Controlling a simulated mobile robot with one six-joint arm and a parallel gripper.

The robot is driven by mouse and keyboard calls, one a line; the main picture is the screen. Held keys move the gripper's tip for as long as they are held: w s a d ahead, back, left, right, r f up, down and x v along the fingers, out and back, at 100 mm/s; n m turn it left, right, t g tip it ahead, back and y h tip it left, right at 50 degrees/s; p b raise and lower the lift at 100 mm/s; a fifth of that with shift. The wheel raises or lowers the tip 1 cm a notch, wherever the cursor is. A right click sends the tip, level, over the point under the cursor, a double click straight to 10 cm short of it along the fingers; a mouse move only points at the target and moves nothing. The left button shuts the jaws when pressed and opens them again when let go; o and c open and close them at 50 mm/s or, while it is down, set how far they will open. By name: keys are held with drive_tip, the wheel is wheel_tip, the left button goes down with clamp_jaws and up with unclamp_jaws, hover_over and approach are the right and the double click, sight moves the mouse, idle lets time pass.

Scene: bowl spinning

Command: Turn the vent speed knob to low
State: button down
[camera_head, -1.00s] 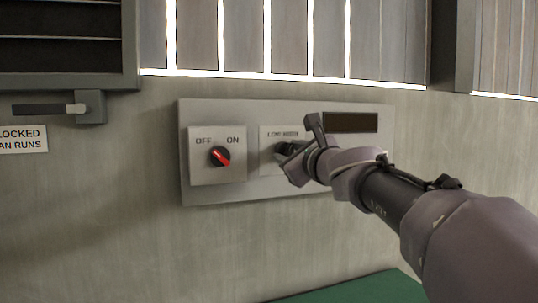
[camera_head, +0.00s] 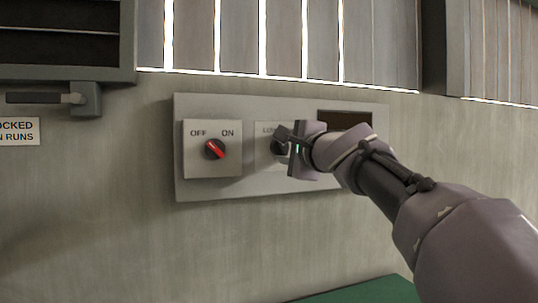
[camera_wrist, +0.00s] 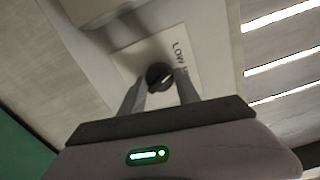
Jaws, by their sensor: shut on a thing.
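The vent speed knob (camera_wrist: 159,76) is a dark round knob on a white plate (camera_wrist: 128,58) lettered LOW, with a second word mostly hidden. In the head view, the speed knob (camera_head: 279,147) is partly covered by my gripper (camera_head: 284,140). My gripper in the wrist view (camera_wrist: 160,88) has one finger on each side of the knob and is shut on it. I cannot tell clearly which way the knob points.
A plate (camera_head: 196,165) marked OFF and ON, with a red-and-black switch (camera_head: 215,149), sits left of the speed knob on the same grey panel (camera_head: 246,101). A dark rectangular display (camera_head: 345,118) is at the right. A latch handle (camera_head: 45,98) is at the far left.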

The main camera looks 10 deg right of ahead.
drive_tip(key=shift+r+n+b, duration=0.1)
drive_tip(key=shift+n+b, duration=0.3)
drive_tip(key=shift+n, duration=0.4)
drive_tip(key=shift+r, duration=0.1)
drive_tip(key=c, duration=1)
unclamp_jaws()
drive_tip(key=shift+o, duration=0.6)
drive_tip(key=shift+w+d, duration=0.1)
drive_tip(key=shift+w, duration=0.15)
drive_tip(key=shift+s+f, duration=0.2)
